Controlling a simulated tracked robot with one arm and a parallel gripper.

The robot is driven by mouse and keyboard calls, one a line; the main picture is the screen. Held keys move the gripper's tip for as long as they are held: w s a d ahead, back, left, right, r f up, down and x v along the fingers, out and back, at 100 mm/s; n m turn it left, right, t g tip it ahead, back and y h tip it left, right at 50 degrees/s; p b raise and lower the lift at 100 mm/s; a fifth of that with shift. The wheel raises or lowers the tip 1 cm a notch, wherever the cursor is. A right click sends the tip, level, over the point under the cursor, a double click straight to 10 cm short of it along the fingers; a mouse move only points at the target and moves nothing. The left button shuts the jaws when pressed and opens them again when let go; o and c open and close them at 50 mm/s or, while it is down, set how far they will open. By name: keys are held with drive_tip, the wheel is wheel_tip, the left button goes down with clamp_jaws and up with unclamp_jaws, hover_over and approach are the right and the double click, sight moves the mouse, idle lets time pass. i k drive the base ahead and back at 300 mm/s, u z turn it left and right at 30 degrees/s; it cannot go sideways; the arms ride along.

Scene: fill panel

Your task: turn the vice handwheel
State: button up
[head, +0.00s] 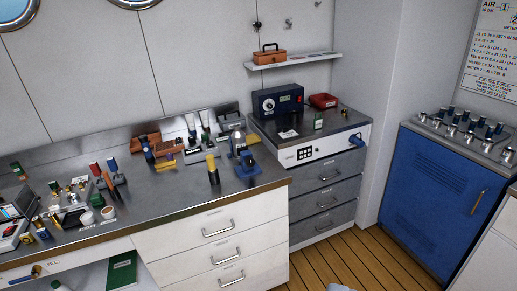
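A small blue object (247,167) that looks like the vice stands on the steel workbench top (185,196), near its right end. It is small in the head view, and I cannot make out its handwheel clearly. A grey metal part (237,140) sits at or just behind it; I cannot tell if they are joined. My gripper's fingers do not show. Only a pale sliver at the bottom edge of the view might be part of me, and I cannot tell what it is.
A dark bottle with a yellow top (213,170) stands just left of the blue object. Several tools and bottles crowd the bench further left. White drawers (223,252) are below. A grey drawer cabinet (323,190) and blue cabinet (425,195) stand right. The wooden floor (350,258) is open.

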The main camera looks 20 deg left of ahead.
sight(250, 162)
drive_tip(key=u, duration=0.1)
drive_tip(key=i, duration=1.25)
drive_tip(key=u, duration=0.15)
